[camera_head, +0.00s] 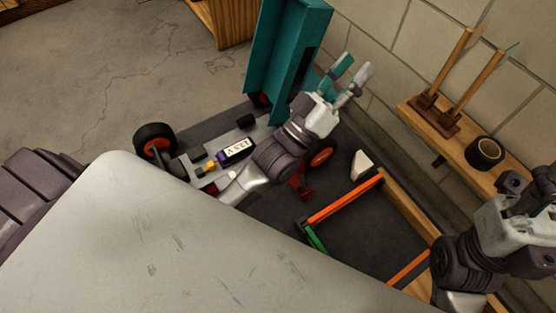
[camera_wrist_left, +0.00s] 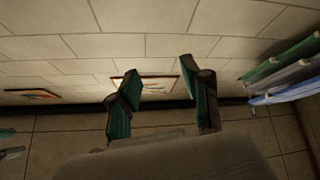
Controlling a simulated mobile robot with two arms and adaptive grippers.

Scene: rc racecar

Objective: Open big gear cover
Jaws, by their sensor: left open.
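The racecar chassis (camera_head: 215,150) lies on the dark mat, with a battery pack (camera_head: 237,151) on it and orange-rimmed wheels at both sides. My left arm crosses over the chassis and hides part of it. I cannot pick out the big gear cover for certain. My left gripper (camera_head: 346,80) is beyond the chassis, its fingers spread and empty. In the left wrist view the left gripper (camera_wrist_left: 160,88) shows a wide gap with nothing between the fingers. My right gripper (camera_head: 545,185) is at the right edge, its fingers not clear enough to judge.
A tall teal piece (camera_head: 282,55) stands close left of my left gripper. A white wedge (camera_head: 361,165), a red part (camera_head: 302,187) and an orange-and-green frame (camera_head: 343,199) lie to the right. A wooden shelf (camera_head: 452,143) holds a black tape roll (camera_head: 484,152) near the wall.

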